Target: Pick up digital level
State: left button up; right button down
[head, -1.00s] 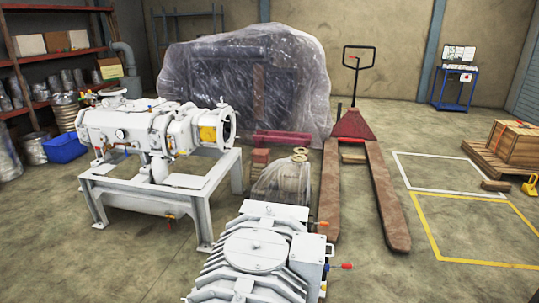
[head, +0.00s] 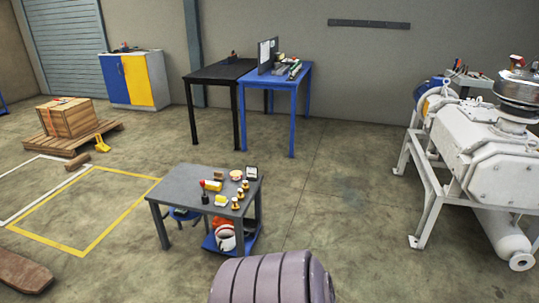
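I cannot single out the digital level for sure at this size. Several small items lie on a low grey table (head: 182,186) in the middle of the head view. Among them are a yellow item with red (head: 212,185), a dark upright item with a pale face (head: 251,173) at the far right corner, and small brass-coloured pieces (head: 241,193). More small items lie on the blue table (head: 292,83) farther back. Neither of my grippers is in view.
A ribbed purple-grey cylinder (head: 268,281) stands in the near foreground. A white machine on a frame (head: 490,150) is at the right. A wooden crate (head: 66,118) on a pallet, a blue-yellow cabinet (head: 135,82) and a black table (head: 218,73) stand farther back.

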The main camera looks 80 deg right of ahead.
aim_at(216, 186)
jog(key=z, duration=2.3)
